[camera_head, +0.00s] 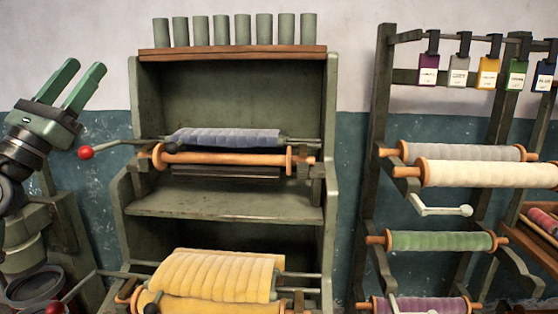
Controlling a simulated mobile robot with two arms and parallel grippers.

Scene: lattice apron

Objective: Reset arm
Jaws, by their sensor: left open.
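My left gripper (84,87) is at the upper left, with its two green fingers apart and pointing up and to the right. Nothing is between the fingers. It is left of the green wooden cabinet (230,204) and apart from it, in front of the wall. My right gripper is not in view.
The cabinet holds a blue-grey cloth roll (225,139) and a yellow cloth roll (215,275). A lever with a red knob (86,152) sticks out near my left arm. A rack on the right holds cream (490,174), green (440,241) and purple (425,305) rolls.

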